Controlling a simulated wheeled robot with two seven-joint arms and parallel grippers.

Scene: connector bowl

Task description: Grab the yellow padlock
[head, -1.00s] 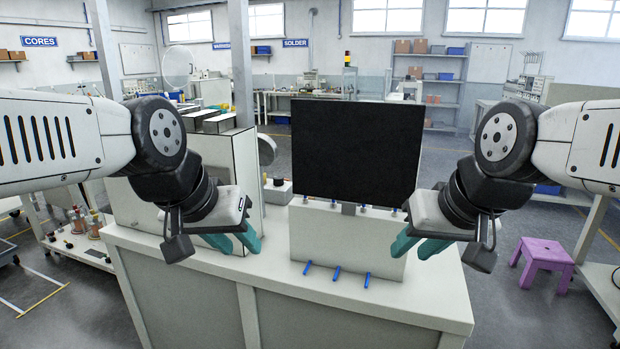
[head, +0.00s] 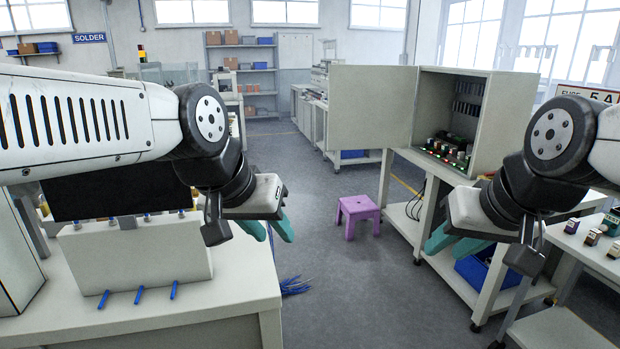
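No yellow padlock can be made out in the head view. My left gripper (head: 270,229) hangs on the left over the floor beside the grey workbench, its teal fingers spread apart with nothing between them. My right gripper (head: 452,243) is on the right, in front of the cabinet stand, its teal fingers pointing down and left. I see no object in it, and its fingers look slightly apart.
A grey workbench (head: 225,285) with a dark panel and blue pegs (head: 138,295) stands at left. A purple stool (head: 358,213) stands on open floor. An open electrical cabinet (head: 490,115) is at right, with a blue bin (head: 487,270) below. Small components (head: 592,237) lie on the right table.

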